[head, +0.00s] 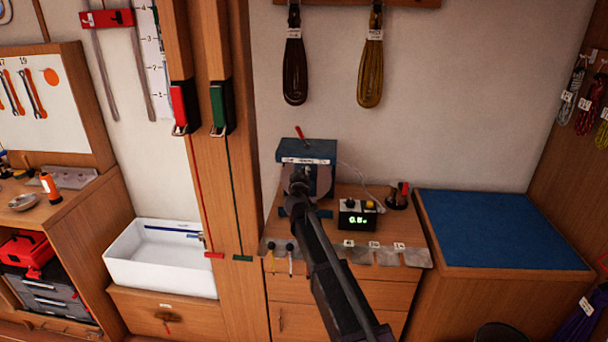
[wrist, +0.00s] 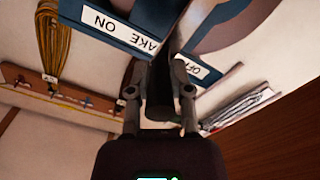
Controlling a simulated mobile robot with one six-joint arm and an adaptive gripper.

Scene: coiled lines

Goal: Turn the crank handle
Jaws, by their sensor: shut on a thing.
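A blue winch-like machine (head: 310,150) stands on the wooden cabinet in the head view, with a label strip and a small red lever (head: 300,132) on top. My gripper (head: 299,182) is in front of it and hides much of its face.
A small box with a green display (head: 357,216) stands right of the machine, beside a dark spool-like item (head: 397,197). A blue-topped bench (head: 500,230) is bare at the right. Coiled lines (head: 370,70) hang above. A wooden post (head: 215,170) stands close on the left.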

